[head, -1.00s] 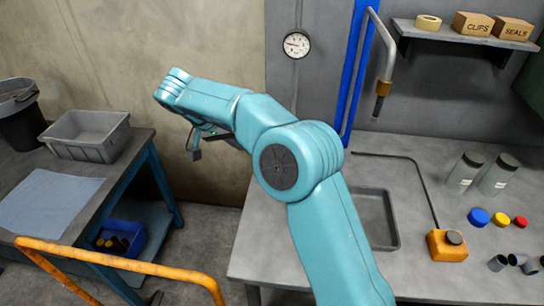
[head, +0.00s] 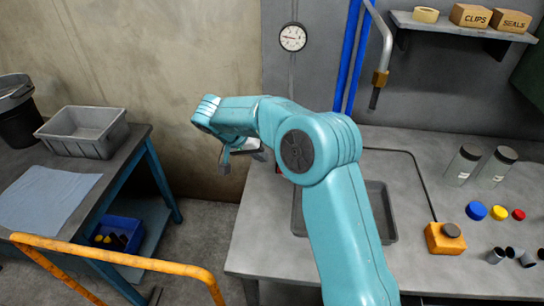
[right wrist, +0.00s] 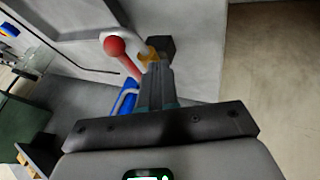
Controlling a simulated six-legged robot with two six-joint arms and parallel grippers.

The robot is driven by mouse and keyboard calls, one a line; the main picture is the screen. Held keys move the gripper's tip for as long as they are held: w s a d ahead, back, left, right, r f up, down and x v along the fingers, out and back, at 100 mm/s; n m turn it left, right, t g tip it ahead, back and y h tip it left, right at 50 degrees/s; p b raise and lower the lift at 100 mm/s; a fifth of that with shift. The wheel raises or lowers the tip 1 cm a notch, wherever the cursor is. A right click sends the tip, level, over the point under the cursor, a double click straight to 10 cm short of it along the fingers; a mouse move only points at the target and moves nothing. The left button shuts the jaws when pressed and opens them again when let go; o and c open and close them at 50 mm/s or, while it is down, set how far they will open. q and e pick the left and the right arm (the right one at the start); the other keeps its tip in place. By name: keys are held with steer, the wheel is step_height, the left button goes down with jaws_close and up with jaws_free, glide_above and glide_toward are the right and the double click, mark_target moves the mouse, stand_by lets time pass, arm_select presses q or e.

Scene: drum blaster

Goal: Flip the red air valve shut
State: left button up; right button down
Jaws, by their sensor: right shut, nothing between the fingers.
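The red air valve shows in the right wrist view as a red lever with a ball end (right wrist: 115,46). It points up and left, beside my right gripper (right wrist: 157,70). The gripper's fingers are shut with nothing between them. Their dark tips appear close to the lever and a brass-coloured fitting (right wrist: 150,57); I cannot tell whether they touch. My left gripper is not in view.
A grey workbench (head: 265,230) holds a tray (head: 382,215), an orange box with a button (head: 445,238), bottles and coloured caps. Blue pipes (head: 348,60) and a hanging nozzle pipe (head: 381,78) are behind. An orange rail (head: 120,257) crosses the lower left.

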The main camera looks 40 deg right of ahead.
steer(key=shift+s+d+f, duration=0.15)
steer(key=shift+s+d, duration=0.8)
steer(key=shift+s, duration=0.25)
